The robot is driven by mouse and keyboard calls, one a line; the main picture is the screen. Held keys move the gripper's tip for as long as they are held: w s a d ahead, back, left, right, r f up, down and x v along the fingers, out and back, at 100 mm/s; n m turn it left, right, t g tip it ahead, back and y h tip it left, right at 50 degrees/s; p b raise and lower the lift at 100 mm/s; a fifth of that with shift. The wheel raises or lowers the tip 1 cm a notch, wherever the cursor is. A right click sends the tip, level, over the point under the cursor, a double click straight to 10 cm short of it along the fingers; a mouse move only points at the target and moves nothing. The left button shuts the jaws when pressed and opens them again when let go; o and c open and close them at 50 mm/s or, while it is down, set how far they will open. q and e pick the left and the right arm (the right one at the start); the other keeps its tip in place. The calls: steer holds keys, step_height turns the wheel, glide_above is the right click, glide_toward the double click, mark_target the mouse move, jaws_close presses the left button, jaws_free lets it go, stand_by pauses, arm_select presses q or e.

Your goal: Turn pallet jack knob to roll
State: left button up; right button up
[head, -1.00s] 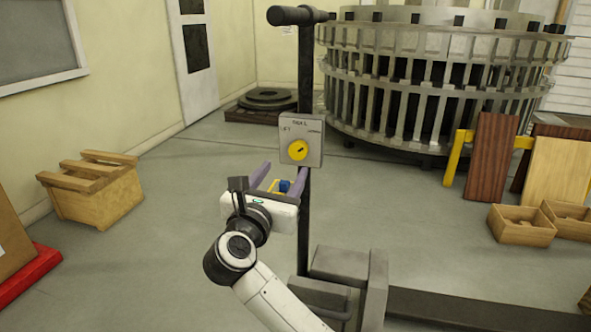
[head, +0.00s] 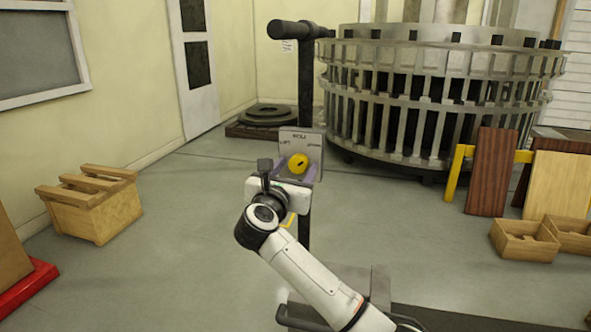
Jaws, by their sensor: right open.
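The pallet jack knob (head: 298,163) is a round yellow disc with a short dark mark, slanting toward the upper right. It sits on a grey panel (head: 312,136) with a top label that looks like "ROLL", "LIFT" at left and a blurred label at right. The panel is on the dark upright post (head: 306,80) of the pallet jack. My right gripper (head: 297,172) is open, its purple fingers on either side of the lower knob, just in front of the panel. Contact with the knob cannot be told. The gripper body hides the panel's lower part. My left gripper is out of view.
The post's dark handle (head: 291,29) juts left at the top. The jack's grey base (head: 345,278) lies below, partly behind my arm. A wooden crate (head: 92,211) stands at left, and a large slatted metal ring (head: 435,95) behind at right.

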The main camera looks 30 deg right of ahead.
steer(key=c, duration=1)
steer(key=shift+p, duration=0.35)
steer(key=shift+c, duration=0.2)
steer(key=n+p, duration=0.1)
steer(key=p, duration=0.1)
steer(key=shift+a+r+n+p, duration=0.1)
steer(key=shift+n+p, duration=0.2)
steer(key=shift+n, duration=0.1)
steer(key=shift+r+n+p, duration=0.1)
steer(key=shift+n+p, duration=0.8)
steer(key=shift+p, duration=0.25)
steer(key=n+p, duration=0.2)
steer(key=p, duration=0.1)
steer(key=shift+n, duration=0.3)
steer(key=n+p, duration=0.2)
steer(key=shift+n+p, duration=0.3)
steer(key=shift+p, duration=0.05)
steer(key=shift+s+f+n+p, duration=0.1)
steer(key=shift+f+n+p, duration=0.15)
steer(key=shift+n+p, duration=0.25)
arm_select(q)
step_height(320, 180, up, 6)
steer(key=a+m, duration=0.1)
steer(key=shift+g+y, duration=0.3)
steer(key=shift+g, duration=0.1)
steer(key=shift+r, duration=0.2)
